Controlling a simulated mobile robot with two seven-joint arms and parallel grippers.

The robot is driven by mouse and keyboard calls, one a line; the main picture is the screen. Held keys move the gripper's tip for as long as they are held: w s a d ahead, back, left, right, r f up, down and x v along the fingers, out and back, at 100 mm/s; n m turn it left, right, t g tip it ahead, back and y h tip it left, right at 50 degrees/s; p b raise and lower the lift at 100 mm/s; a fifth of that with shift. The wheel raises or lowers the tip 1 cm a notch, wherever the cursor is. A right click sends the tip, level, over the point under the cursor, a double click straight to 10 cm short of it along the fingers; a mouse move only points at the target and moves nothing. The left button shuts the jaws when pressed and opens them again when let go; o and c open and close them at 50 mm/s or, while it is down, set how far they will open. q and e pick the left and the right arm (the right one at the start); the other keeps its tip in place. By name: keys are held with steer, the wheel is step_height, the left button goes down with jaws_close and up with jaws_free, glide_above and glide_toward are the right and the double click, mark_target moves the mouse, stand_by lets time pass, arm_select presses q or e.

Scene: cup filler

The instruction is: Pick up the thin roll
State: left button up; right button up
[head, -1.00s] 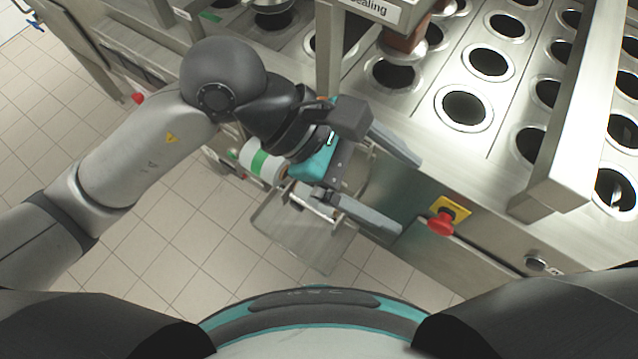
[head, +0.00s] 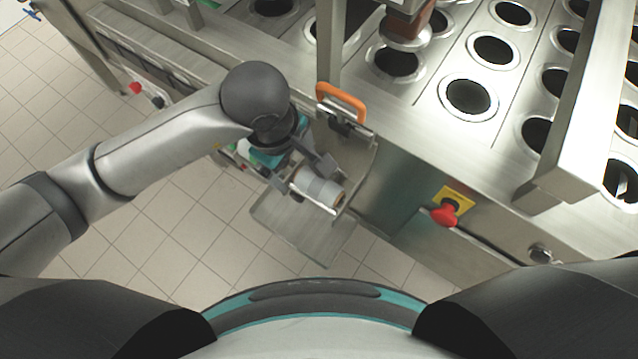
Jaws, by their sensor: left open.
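A grey-white roll with a brownish end (head: 318,188) lies across a metal holder (head: 300,228) on the machine's front side. I take it to be the thin roll. My left gripper (head: 303,177) is open, right at the roll from the upper left. One finger shows at the roll's upper side; the other is mostly hidden, so I cannot tell whether the fingers touch the roll. My right gripper is not in view.
An orange handle (head: 341,102) stands above the holder, close to my left gripper. A red emergency button on a yellow plate (head: 447,210) sticks out to the right. The metal machine top with round holes fills the upper right. The tiled floor is open.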

mark_target(301, 173)
arm_select(q)
steer(key=shift+w+d+f+b, duration=0.15)
steer(key=shift+d+f, duration=0.05)
steer(key=shift+f, duration=0.85)
steer(key=shift+w+d+f+b, duration=0.15)
steer(key=shift+f, duration=0.85)
steer(key=shift+w+d+f+b, duration=0.15)
steer(key=shift+d+f, duration=0.05)
steer(key=shift+f, duration=0.85)
jaws_close()
